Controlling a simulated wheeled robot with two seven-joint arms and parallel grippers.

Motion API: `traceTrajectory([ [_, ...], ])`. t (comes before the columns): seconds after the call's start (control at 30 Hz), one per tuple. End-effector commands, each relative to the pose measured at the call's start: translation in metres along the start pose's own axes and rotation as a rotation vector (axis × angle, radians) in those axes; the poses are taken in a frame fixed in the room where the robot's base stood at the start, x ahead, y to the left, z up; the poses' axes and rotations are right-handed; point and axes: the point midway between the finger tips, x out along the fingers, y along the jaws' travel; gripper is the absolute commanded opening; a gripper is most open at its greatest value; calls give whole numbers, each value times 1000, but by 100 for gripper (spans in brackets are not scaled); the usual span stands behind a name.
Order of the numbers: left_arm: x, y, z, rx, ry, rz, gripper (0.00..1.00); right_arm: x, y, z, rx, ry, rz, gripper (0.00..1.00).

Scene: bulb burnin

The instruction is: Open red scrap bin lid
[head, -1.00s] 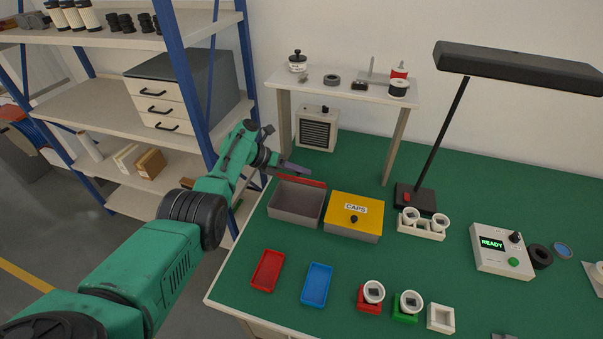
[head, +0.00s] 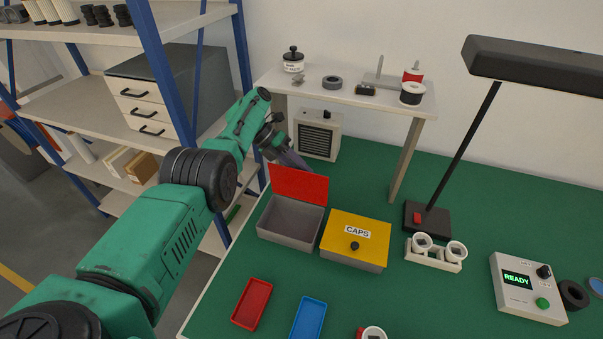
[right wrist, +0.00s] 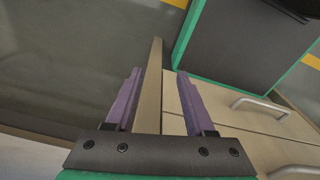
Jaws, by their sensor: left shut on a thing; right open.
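The grey scrap bin (head: 288,236) stands at the left of the green bench in the head view. Its red lid (head: 299,184) is hinged at the back and stands raised, and the inside of the bin looks empty. My left gripper (head: 294,160) is behind the lid's upper edge. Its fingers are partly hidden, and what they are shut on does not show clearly. My right gripper (right wrist: 153,98) shows only in the right wrist view. It is open and empty, away from the bin, above the floor beside a cabinet with drawers.
A yellow-lidded CAPS box (head: 355,238) stands right beside the bin. A raised white shelf (head: 345,95) and a heater-like box (head: 317,136) are behind. A red tray (head: 252,304) and a blue tray (head: 308,318) lie in front. Blue shelving posts (head: 172,70) stand left.

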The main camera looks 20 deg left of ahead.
Motion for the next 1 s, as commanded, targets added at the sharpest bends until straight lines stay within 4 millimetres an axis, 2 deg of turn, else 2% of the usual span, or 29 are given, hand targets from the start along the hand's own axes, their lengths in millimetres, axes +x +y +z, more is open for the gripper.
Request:
traceTrajectory([
  [0.33,1,1,-2,-4,10,2,0,0,-3,-4,0,6,-3,54],
  [0.37,1,1,-2,-4,10,2,34,1,-3,-5,1,7,-4,54],
  [0.4,1,1,-2,-4,9,2,49,1,-4,-6,1,8,-5,54],
  [0.43,1,1,-2,-3,9,2,57,1,-4,-6,1,9,-5,54],
  [0.77,-2,0,-1,-1,3,1,57,1,-5,-7,0,11,-6,54],
  [0.9,-24,1,0,-1,0,1,57,5,-5,-7,0,12,-6,54],
  [1.0,-45,4,0,0,1,2,57,18,-4,-6,0,12,-5,54],
])
